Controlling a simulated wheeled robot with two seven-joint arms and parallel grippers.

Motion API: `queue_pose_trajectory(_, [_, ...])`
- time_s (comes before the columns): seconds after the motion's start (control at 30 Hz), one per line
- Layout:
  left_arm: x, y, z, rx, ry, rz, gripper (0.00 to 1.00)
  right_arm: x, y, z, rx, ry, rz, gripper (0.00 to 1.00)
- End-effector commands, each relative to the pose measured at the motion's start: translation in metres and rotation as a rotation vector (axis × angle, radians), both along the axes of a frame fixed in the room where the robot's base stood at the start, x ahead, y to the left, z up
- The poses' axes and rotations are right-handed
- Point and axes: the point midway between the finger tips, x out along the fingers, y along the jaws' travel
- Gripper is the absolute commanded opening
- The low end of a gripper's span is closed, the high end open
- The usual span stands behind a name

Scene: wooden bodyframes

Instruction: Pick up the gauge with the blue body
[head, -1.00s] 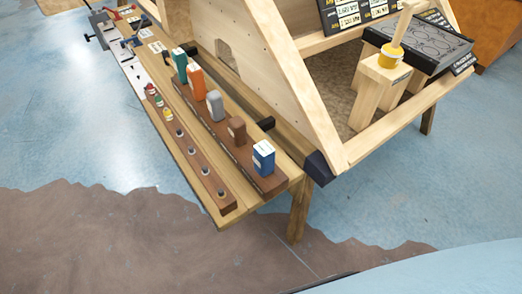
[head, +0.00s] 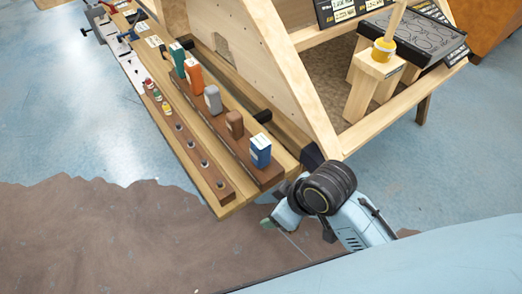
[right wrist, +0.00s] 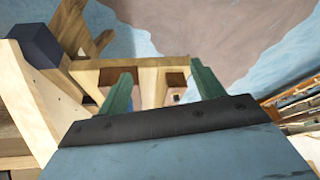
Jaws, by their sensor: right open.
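The gauge with the blue body (head: 260,153), with a white top and label, stands upright at the near end of a dark brown holder strip (head: 268,180) on the wooden bench. My right gripper (head: 268,224) is low in the head view, below the bench's near end and apart from the gauge. In the right wrist view its two green fingers (right wrist: 162,90) are spread with nothing held between them; wooden framing shows behind. I cannot make out the blue gauge clearly in that view. My left gripper is not in view.
Brown (head: 234,123), grey (head: 212,98), orange (head: 193,75) and teal (head: 177,58) gauges stand in the same row. A lower strip (head: 192,148) bears small coloured pieces. A slanted wooden frame (head: 296,75) rises at the right. The floor in front of the bench is open.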

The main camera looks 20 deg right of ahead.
Motion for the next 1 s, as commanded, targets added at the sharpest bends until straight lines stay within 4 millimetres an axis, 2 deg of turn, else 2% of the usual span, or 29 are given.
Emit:
queue_pose_trajectory(0.1, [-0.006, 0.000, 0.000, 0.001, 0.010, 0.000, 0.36, 0.014, 0.020, 0.014, 0.001, -0.028, 0.140, 0.67])
queue_pose_trajectory(0.3, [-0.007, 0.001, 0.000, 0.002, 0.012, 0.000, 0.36, 0.038, 0.050, 0.028, -0.022, -0.063, 0.395, 0.67])
queue_pose_trajectory(0.5, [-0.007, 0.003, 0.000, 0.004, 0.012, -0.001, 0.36, 0.070, 0.069, 0.044, -0.114, -0.081, 0.728, 0.67])
queue_pose_trajectory(0.67, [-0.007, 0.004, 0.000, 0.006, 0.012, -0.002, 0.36, 0.102, 0.060, 0.060, -0.236, -0.054, 0.979, 0.67])
queue_pose_trajectory(0.8, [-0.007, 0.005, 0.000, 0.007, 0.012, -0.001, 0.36, 0.131, 0.037, 0.078, -0.339, -0.002, 1.127, 0.67])
queue_pose_trajectory(1.0, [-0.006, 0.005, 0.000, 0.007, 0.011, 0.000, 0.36, 0.160, 0.005, 0.105, -0.423, 0.061, 1.226, 0.67])
